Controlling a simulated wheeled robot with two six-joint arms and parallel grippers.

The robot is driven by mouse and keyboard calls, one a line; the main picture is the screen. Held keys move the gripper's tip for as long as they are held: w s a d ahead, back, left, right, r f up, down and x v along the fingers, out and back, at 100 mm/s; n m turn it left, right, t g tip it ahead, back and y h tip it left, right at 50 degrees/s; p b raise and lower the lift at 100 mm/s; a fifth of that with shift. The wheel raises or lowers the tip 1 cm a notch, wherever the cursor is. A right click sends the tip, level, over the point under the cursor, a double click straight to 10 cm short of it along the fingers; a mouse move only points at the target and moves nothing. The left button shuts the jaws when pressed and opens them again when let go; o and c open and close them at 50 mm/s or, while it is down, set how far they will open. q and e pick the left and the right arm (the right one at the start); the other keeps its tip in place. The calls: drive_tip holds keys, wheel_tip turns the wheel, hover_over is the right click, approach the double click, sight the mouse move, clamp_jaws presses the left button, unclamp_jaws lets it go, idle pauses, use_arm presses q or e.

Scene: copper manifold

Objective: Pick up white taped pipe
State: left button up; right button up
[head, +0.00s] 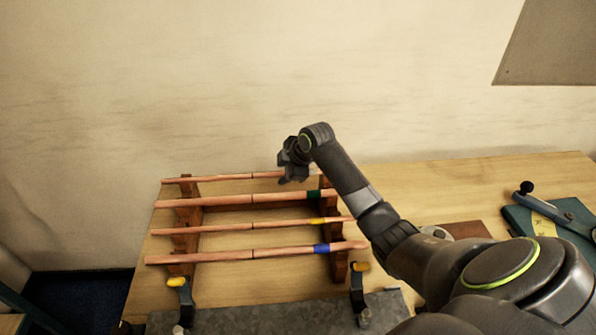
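Several copper pipes lie across a wooden rack on the table, one behind another. The rearmost pipe (215,179) runs behind my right gripper, and no white tape shows on its visible part. The pipes in front carry green tape (315,195), yellow tape (317,221) and blue tape (321,249) near their right ends. My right gripper (289,178) points down at the rearmost pipe, right of its middle. I cannot tell whether its fingers are open or whether they touch the pipe. My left gripper is out of view.
The wooden rack (340,262) has a support at each side. Clamps with yellow handles (177,282) stand at its front corners, by a grey slab (262,318). A dark green case with a tool (566,214) lies at the right. Table behind the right arm is clear.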

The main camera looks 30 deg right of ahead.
drive_tip(key=shift+c, duration=0.5)
clamp_jaws()
idle(0.8)
